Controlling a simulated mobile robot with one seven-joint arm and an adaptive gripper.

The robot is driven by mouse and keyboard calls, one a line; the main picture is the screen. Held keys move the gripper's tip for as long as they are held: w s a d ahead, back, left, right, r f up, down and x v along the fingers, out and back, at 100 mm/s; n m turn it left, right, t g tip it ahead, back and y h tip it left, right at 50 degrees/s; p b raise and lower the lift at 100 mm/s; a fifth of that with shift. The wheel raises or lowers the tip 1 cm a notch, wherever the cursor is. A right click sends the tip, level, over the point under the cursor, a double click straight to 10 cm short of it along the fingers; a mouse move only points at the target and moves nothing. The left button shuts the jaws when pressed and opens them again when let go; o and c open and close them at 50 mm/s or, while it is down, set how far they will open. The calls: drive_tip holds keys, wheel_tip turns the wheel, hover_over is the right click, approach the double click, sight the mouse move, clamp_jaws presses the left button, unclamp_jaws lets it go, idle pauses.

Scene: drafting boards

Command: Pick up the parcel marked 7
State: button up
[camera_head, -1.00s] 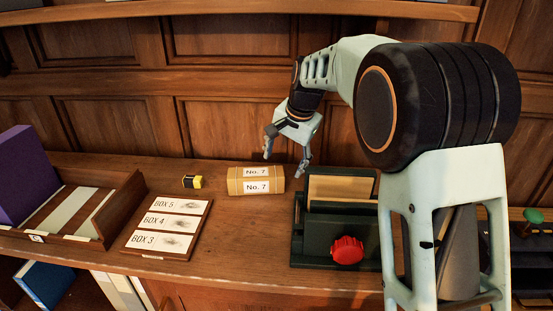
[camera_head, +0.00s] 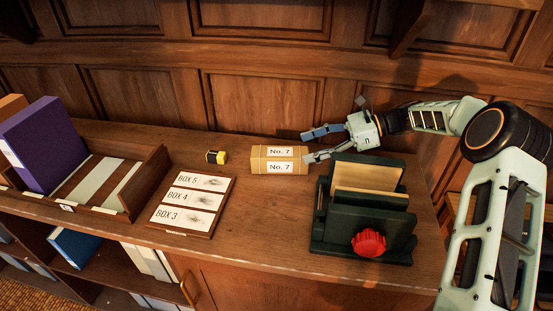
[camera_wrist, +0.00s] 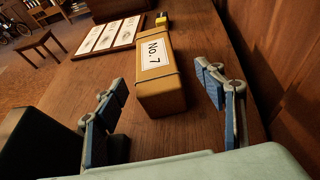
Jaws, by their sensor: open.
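The parcel marked No. 7 (camera_head: 262,165) is a tan box with white labels. It lies on the wooden counter against the middle of the back area. My gripper (camera_head: 305,145) is open at the parcel's right end, with its fingers pointing left. In the wrist view the parcel (camera_wrist: 160,88) lies ahead, between the lines of the two open fingers of my gripper (camera_wrist: 165,105). Its near end is close to the fingertips, and nothing is held. The left finger partly overlaps the dark green stand's side in that view.
A dark green stand (camera_head: 330,240) with a red knob (camera_head: 369,243) stands close to the parcel's right, below my arm. A label board (camera_head: 155,216) and a small yellow-black item (camera_head: 216,157) lie to the left. A wooden tray (camera_head: 128,204) holds a purple binder (camera_head: 43,148). The panelled wall is behind.

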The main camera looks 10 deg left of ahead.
sight(296, 151)
drive_tip(key=x, duration=0.4)
drive_tip(key=shift+a+f, duration=0.1)
drive_tip(key=shift+a, duration=0.05)
drive_tip(key=x, duration=0.5)
drive_tip(key=shift+s+f, duration=0.25)
drive_tip(key=shift+s, duration=0.05)
drive_tip(key=shift+r, duration=0.1)
drive_tip(key=c, duration=1.6)
